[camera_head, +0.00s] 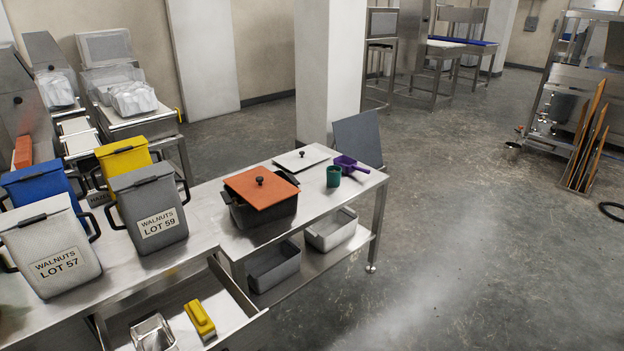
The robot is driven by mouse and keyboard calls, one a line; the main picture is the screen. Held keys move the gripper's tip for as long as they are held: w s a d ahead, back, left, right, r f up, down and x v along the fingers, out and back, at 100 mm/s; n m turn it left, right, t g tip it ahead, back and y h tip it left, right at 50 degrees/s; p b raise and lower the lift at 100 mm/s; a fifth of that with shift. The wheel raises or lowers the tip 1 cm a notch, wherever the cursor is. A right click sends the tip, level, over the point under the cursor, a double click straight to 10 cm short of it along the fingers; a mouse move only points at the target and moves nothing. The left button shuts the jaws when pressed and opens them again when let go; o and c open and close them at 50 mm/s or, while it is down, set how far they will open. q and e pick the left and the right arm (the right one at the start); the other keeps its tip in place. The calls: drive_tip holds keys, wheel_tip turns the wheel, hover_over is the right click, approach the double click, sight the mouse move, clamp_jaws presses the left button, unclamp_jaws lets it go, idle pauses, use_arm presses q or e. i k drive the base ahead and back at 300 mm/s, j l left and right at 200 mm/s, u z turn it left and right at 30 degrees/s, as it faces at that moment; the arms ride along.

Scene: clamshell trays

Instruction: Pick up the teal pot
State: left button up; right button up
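The teal pot (333,177) is a small dark-green, cup-shaped vessel. It stands upright near the right end of the steel table (225,222). A purple scoop (350,164) lies just behind and to the right of it, very close. A white square plate or lid with a dark knob (297,160) lies to its left. Neither of my grippers is in view, so I cannot see whether they are open or shut.
A dark pot (263,216) with an orange lid (262,187) stands left of the teal pot. Grey (150,205), white (50,255), blue and yellow bins crowd the table's left. Trays sit on the lower shelf. An open drawer (238,308) juts out.

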sight(333, 173)
drive_tip(key=i+l+u, duration=0.25)
drive_tip(key=u, duration=0.2)
drive_tip(key=i+l+u, duration=0.25)
drive_tip(key=u, duration=0.15)
drive_tip(key=i+l+u, duration=0.1)
drive_tip(key=l, duration=0.25)
drive_tip(key=i+l, duration=0.25)
drive_tip(key=l, duration=0.15)
drive_tip(key=i+l+u, duration=0.15)
drive_tip(key=l, duration=0.2)
drive_tip(key=i+l, duration=0.15)
drive_tip(key=l, duration=0.25)
drive_tip(key=i+l+u, duration=0.15)
drive_tip(key=l, duration=0.25)
drive_tip(key=i+l, duration=0.15)
drive_tip(key=l, duration=0.25)
drive_tip(key=i+l+u, duration=0.15)
drive_tip(key=l, duration=0.3)
drive_tip(key=k+j, duration=0.05)
